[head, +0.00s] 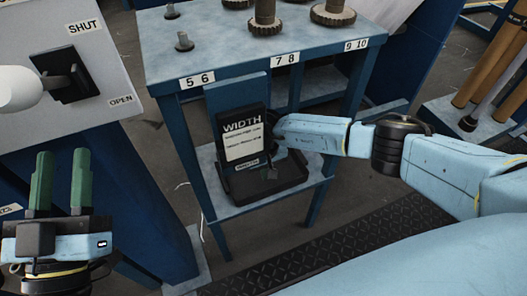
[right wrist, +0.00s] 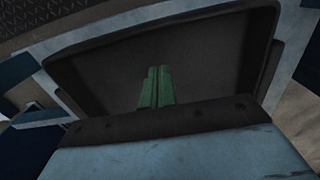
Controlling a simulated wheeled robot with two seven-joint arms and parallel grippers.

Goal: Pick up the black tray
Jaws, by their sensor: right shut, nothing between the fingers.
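The black tray (head: 285,183) is on the lower shelf of the blue table in the head view, in front of an upright black panel with a white WIDTH label (head: 243,144). In the right wrist view the dark tray floor and rim (right wrist: 215,65) fill most of the picture. My right gripper (right wrist: 155,72) has its green fingers together with nothing between them, over the tray's inside. Whether the fingertips touch the tray I cannot tell. In the head view the right hand is hard to make out against the black panel. My left gripper (head: 61,165) is open and empty at lower left, away from the tray.
The blue table (head: 225,62) above the shelf (head: 235,207) carries several toothed parts and pegs. Its legs flank the shelf. At left stands a grey panel with a SHUT/OPEN lever (head: 68,76). A dark ribbed mat (head: 375,240) lies on the floor at right.

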